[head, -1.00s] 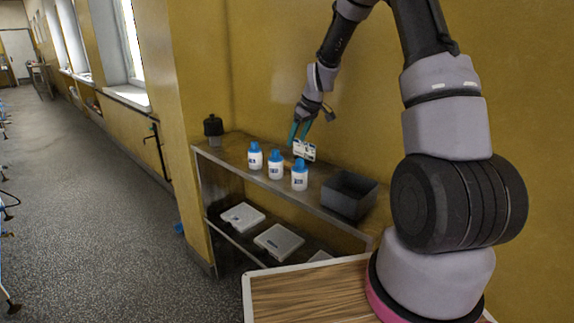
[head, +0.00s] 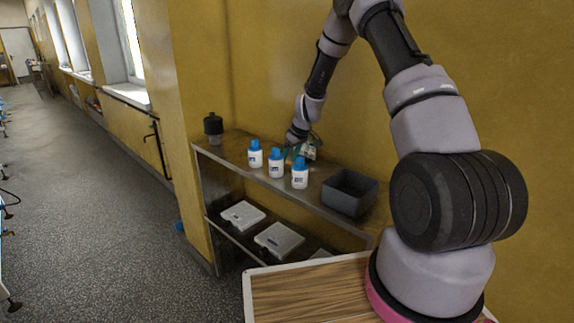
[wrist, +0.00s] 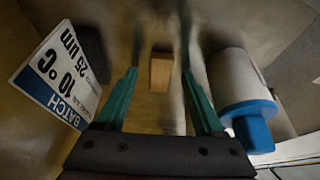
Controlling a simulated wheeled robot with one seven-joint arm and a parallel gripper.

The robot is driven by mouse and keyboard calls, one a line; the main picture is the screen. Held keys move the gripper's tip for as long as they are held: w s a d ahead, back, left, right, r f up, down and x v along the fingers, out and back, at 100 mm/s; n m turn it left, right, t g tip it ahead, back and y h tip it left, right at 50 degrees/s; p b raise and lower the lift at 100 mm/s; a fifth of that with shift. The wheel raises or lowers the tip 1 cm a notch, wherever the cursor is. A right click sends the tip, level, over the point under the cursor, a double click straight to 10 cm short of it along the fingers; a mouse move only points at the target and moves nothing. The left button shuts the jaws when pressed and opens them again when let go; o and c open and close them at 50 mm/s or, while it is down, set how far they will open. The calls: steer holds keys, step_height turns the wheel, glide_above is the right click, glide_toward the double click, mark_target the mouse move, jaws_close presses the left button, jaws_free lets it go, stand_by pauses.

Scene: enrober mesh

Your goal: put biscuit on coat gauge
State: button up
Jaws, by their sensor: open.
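A small brown block (wrist: 160,72), which looks like the biscuit, lies on the upper shelf ahead of my gripper in the wrist view. My gripper (wrist: 160,95) is open and empty, with its teal fingers pointing down toward the shelf and the block between their lines. In the head view my gripper (head: 290,153) is low over the shelf behind the blue-capped bottles, which partly hide it. The block is not clear in the head view. Several white flat devices, one of them at the left (head: 242,215), lie on the lower shelf; I cannot tell which thing is the coat gauge.
A printed batch card (wrist: 60,75) stands close left of the fingers. A white bottle with a blue cap (wrist: 243,92) is close on the right. A dark open bin (head: 349,194) and a black-topped jar (head: 213,128) stand on the upper shelf (head: 320,186).

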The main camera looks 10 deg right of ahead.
steer(key=c, duration=1.1)
steer(key=shift+r, duration=0.1)
